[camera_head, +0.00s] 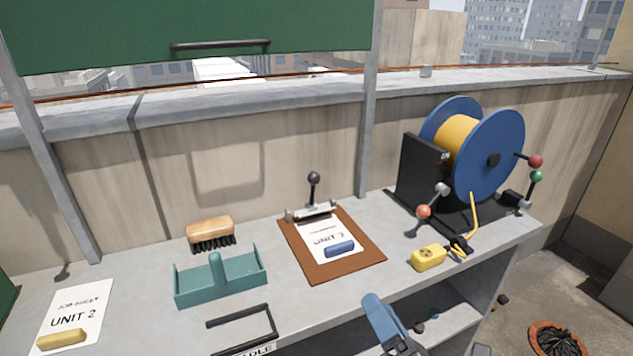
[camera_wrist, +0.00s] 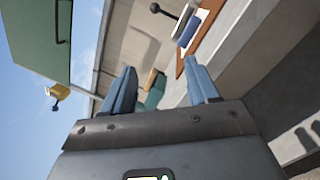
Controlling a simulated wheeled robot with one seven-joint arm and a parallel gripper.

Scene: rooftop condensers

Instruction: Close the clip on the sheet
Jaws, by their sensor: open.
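A brown clipboard (camera_head: 355,262) lies on the grey bench with a white sheet (camera_head: 322,232) on it. A metal clip (camera_head: 311,214) sits across its far edge, and its lever with a black ball knob (camera_head: 314,177) stands upright. A blue block (camera_head: 340,249) lies on the sheet. My gripper (camera_head: 374,303) is at the bench's front edge, near the clipboard and apart from it. In the wrist view my gripper (camera_wrist: 160,68) is open and empty, with two blue fingers. The knob (camera_wrist: 155,8) and the board edge (camera_wrist: 206,38) show beyond it.
Left of the clipboard are a brush (camera_head: 211,231), a teal divided tray (camera_head: 240,279) and a job sheet (camera_head: 72,312) with a yellow block. A blue cable reel (camera_head: 492,150) with ball-ended levers and a yellow plug (camera_head: 428,258) stand right. A green panel (camera_head: 130,30) hangs above.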

